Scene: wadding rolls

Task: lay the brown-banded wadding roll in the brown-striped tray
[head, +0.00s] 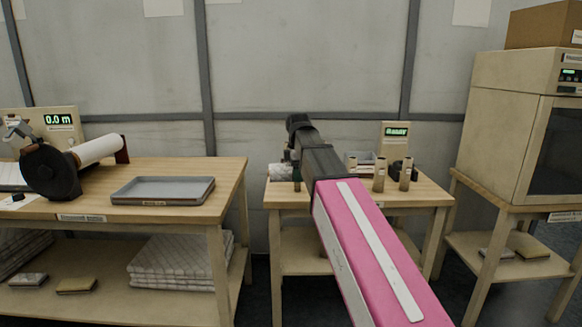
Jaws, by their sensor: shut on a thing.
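My arm reaches from the lower right to the middle table, and my gripper (291,158) is at its far end, small and mostly hidden behind my own wrist. It is shut on a pale wadding roll (280,171), which shows just left of my wrist over the table's left part. I cannot make out a brown band on it, nor whether it touches the table. A shallow grey tray (162,201) with a small brownish label on its front lies empty on the left bench. My gripper is well to the right of this tray.
The left bench (222,178) holds a measuring machine (50,172) with a white roll, left of the tray. Upright tan tubes (380,174) and another grey tray (367,157) stand on the middle table (432,193). An oven-like cabinet (505,130) is at right. A gap separates bench and table.

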